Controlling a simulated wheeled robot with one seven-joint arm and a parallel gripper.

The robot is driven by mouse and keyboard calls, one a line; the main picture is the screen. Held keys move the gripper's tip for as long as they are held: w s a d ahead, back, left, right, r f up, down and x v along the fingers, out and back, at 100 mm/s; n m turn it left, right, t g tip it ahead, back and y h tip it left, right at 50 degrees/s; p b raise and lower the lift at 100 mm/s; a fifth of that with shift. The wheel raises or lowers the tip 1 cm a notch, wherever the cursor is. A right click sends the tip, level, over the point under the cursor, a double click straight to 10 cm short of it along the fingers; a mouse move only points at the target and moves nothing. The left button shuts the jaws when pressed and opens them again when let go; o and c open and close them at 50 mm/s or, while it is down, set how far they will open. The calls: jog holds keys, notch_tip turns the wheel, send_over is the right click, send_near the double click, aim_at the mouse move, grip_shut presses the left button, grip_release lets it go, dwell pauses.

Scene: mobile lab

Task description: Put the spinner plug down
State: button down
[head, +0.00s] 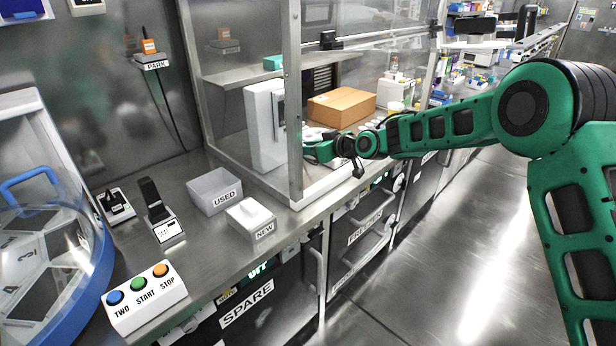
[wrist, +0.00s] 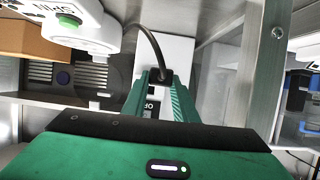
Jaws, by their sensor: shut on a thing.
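My gripper (head: 322,150) reaches through the open front of the glass-walled hood, beside a tall white unit. In the wrist view my gripper (wrist: 162,78) is shut on the spinner plug (wrist: 156,75), a small dark piece between the green fingertips. Its black cable (wrist: 153,42) curves up and left toward the white spinner (wrist: 88,42), which has a green button and SPIN lettering. A white box (wrist: 178,52) stands just beyond the plug; I cannot tell whether they touch. A partly covered label shows between the fingers. The plug's far end is hidden.
A cardboard box (head: 341,107) lies in the hood behind my gripper. The hood's metal post (head: 295,110) stands to the left. USED (head: 214,190) and NEW (head: 250,222) containers, the button box (head: 145,297) and other devices stand on the bench outside, left of the hood.

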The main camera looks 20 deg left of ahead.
aim_at(306, 181)
notch_tip(306, 181, down, 9)
jog(key=shift+r, duration=0.2)
jog(key=shift+f, duration=0.35)
jog(key=shift+f, duration=0.2)
jog(key=c, duration=1.5)
grip_release()
jog(key=shift+o, duration=0.5)
jog(key=shift+r, duration=0.1)
jog(key=shift+r, duration=0.25)
jog(key=shift+d+r, duration=0.2)
jog(key=shift+r, duration=0.15)
jog(key=v, duration=1.1)
jog(key=shift+s+d, duration=0.2)
jog(key=shift+d, duration=0.1)
